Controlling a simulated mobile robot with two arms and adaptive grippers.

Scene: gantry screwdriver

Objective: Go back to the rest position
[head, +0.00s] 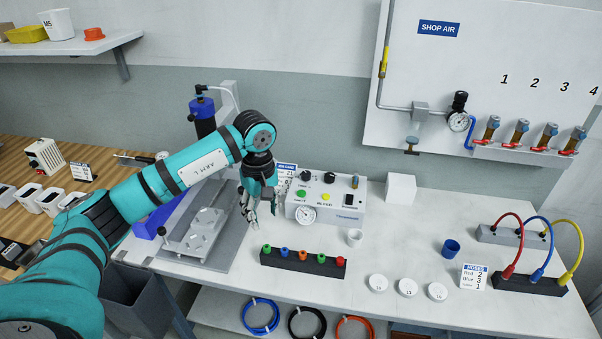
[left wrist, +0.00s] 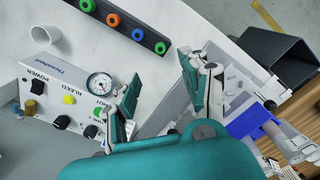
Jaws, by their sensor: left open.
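My left gripper (head: 258,203) hangs at the end of the teal left arm in the head view, pointing down. It is over the bench between the grey metal fixture plate and the white control box. In the left wrist view the two fingers of the gripper (left wrist: 160,100) are spread apart with nothing between them. My right gripper is in neither view.
A white control box (head: 325,203) with knobs and a gauge stands just right of the gripper. A black strip with coloured knobs (head: 303,262) lies in front. Bench right of the box holds a white cube (head: 401,189) and lids.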

